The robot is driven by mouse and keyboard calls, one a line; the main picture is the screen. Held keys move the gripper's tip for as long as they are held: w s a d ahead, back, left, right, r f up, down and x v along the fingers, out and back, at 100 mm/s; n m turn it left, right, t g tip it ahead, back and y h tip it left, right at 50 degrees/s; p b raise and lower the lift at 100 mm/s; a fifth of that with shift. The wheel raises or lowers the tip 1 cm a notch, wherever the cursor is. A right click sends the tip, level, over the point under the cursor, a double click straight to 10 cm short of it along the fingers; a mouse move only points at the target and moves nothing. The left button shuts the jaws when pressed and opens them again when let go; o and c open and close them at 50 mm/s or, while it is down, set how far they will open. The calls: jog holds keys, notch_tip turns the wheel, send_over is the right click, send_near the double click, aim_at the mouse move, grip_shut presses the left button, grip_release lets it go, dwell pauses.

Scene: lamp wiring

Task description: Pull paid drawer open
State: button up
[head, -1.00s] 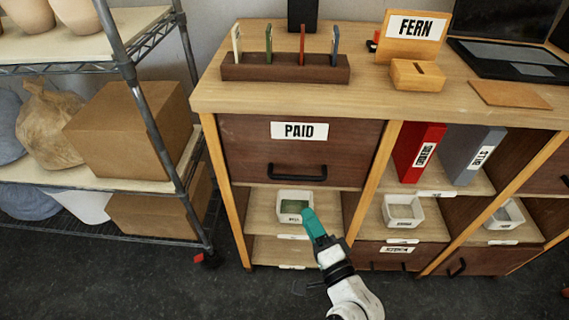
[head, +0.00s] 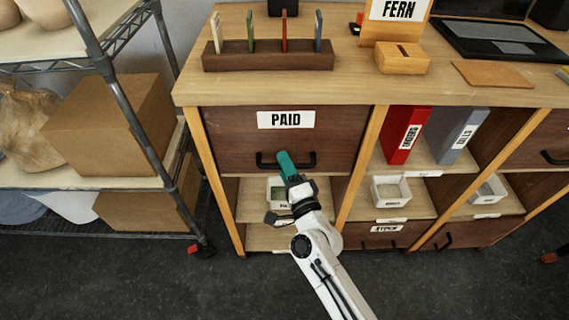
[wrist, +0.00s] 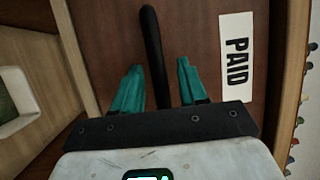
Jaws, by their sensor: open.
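The paid drawer (head: 235,140) is a dark brown front with a white PAID label, and it looks closed. Its black bar handle (head: 305,160) runs across below the label. My gripper (head: 285,160), with teal fingers, is at the middle of the handle in the head view and covers part of it. In the wrist view the handle (wrist: 153,50) runs between the two open fingers (wrist: 160,85), with a gap on each side. The PAID label (wrist: 236,57) is right of the fingers there. Whether a finger touches the handle cannot be told.
Below the drawer is an open shelf with a white bin (head: 276,190), partly hidden by my gripper. A wire rack (head: 130,110) with boxes stands to the left. A red binder (head: 405,135) is in the compartment to the right. The floor in front is clear.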

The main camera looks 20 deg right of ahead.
jog(key=shift+w, duration=0.2)
grip_shut()
dwell(0.3)
